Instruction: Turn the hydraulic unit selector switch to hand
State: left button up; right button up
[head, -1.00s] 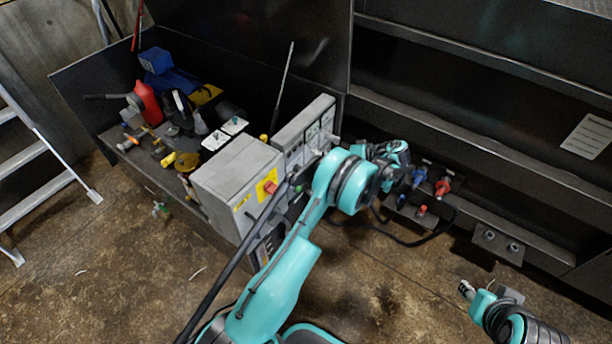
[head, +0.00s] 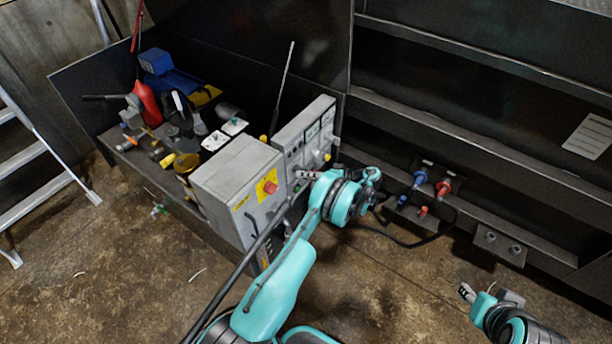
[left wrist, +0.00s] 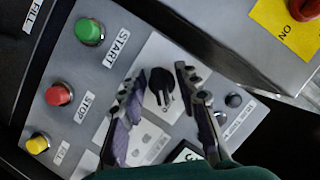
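A black selector knob (left wrist: 160,85) sits on a grey control panel (left wrist: 85,65) in the left wrist view. My left gripper (head: 309,174) is at this panel in the head view, beside the grey box. In the left wrist view its two fingers are apart, one on each side of the knob. I cannot tell whether they touch it. The knob's position marks are too small to read, and the fingers cover part of the panel. My right gripper (head: 467,291) is low at the right, away from the panel; its finger gap is too small to judge.
A green START button (left wrist: 89,31), a red STOP button (left wrist: 59,94) and a yellow button (left wrist: 37,143) stand left of the knob. The grey box (head: 236,180) carries a red switch on a yellow plate (left wrist: 285,25). Cluttered tools lie behind; open floor is in front.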

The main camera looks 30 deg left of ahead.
pick_arm(q)
jog(key=shift+a, duration=0.1)
grip_shut()
dwell(0.3)
jog(key=n+t, duration=0.2)
jog(key=n, duration=0.1)
jog(key=shift+h, duration=0.3)
jog(key=n+t, duration=0.2)
jog(key=n, duration=0.1)
jog(key=n+t, duration=0.2)
jog(key=n, duration=0.1)
jog(key=n+t, duration=0.2)
jog(key=n, duration=0.1)
jog(key=shift+w, duration=0.1)
dwell(0.7)
